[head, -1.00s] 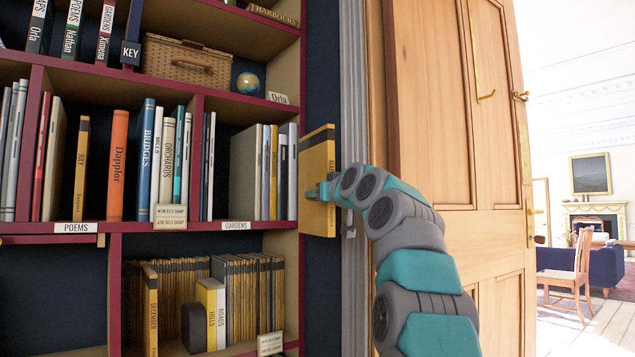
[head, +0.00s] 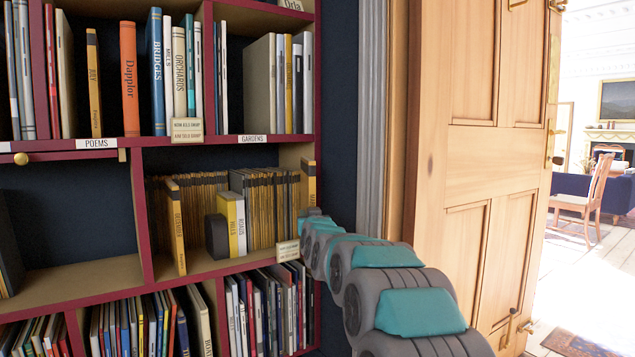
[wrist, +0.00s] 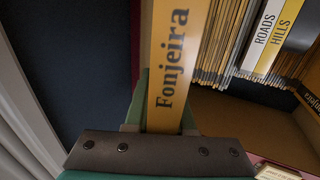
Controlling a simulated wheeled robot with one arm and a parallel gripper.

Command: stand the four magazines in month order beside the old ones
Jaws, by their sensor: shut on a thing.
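My gripper (head: 311,213) is shut on a yellow magazine (head: 308,180) and holds it upright at the right end of the lower shelf. The gripper's dark body (wrist: 160,152) fills the bottom of that view. Old magazines (head: 275,212) with thin yellow spines stand packed along that shelf's back. A magazine marked "DECEMBER" (head: 175,225) stands forward at the shelf's left. Another yellow magazine (head: 94,82), its month seemingly "JULY", stands on the shelf above.
A dark bookend (head: 216,236), yellow "HILLS" (head: 232,225) and white "ROADS" (head: 241,210) stand before the old row. A small sign (head: 287,250) is on the shelf's front edge. The right upright (head: 318,90) and door frame (head: 372,120) are close to my arm.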

